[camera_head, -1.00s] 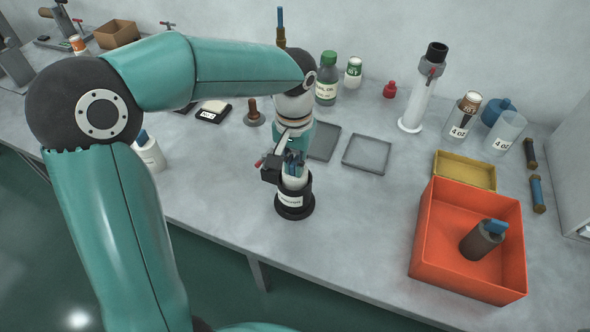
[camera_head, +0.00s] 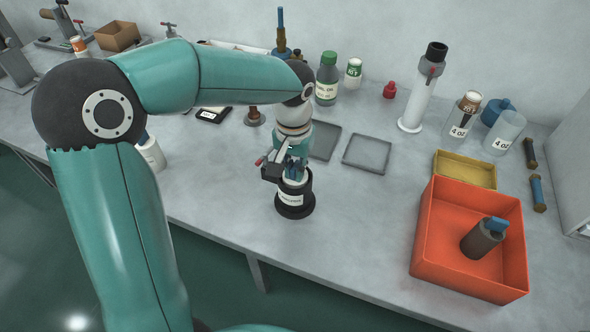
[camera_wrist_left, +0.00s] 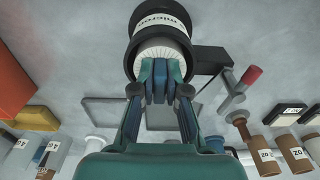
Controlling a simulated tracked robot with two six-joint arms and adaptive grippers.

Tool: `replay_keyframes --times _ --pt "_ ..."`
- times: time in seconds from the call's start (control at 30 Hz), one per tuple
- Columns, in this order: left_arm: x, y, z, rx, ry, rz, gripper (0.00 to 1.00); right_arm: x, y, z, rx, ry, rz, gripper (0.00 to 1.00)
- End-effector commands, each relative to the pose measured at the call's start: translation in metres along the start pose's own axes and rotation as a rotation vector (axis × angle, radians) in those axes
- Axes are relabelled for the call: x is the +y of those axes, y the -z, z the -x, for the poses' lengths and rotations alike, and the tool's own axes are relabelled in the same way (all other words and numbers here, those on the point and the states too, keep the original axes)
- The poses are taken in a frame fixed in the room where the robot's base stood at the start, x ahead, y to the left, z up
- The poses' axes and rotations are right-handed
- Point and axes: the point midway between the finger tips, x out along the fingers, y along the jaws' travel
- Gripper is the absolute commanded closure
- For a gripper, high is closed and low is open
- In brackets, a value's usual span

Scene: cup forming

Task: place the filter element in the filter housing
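The filter housing (camera_head: 295,205) is a black upright cup with a white label, standing on the table; it also shows at the top of the left wrist view (camera_wrist_left: 160,15). The filter element (camera_wrist_left: 160,58) is white and pleated with a blue tab on top. Its lower part is inside the housing's mouth, and a short white part shows above the rim. How deep it sits is hidden. My left gripper (camera_wrist_left: 160,92) is shut on the blue tab, directly above the housing. My right gripper is not in view.
A black bracket with a red-handled lever (camera_wrist_left: 240,88) is beside the housing. An orange bin (camera_head: 438,240) holding a dark, blue-tabbed cylinder (camera_head: 483,238) stands at right. Two grey trays (camera_head: 367,153) lie behind; bottles line the back. The table between housing and bin is clear.

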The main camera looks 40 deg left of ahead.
Motion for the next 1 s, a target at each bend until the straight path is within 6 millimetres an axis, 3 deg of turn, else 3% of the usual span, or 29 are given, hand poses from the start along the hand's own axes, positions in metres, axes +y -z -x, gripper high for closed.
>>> replay_keyframes --times 0.03,0.13,0.73,0.93,1.0 --pt "0.001 -0.007 -0.015 -0.032 0.003 -0.003 0.77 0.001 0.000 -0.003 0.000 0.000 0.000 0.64" --pt "0.001 -0.007 -0.015 -0.033 0.003 -0.003 0.63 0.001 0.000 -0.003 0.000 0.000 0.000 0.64" --pt "0.001 -0.006 -0.010 -0.030 0.004 -0.004 0.63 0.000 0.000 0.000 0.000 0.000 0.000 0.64" --pt "0.001 -0.005 0.008 -0.026 0.003 -0.003 0.63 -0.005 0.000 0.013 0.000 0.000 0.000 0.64" --pt "0.001 -0.004 0.017 -0.021 0.003 -0.002 0.63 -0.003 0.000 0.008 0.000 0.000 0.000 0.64"
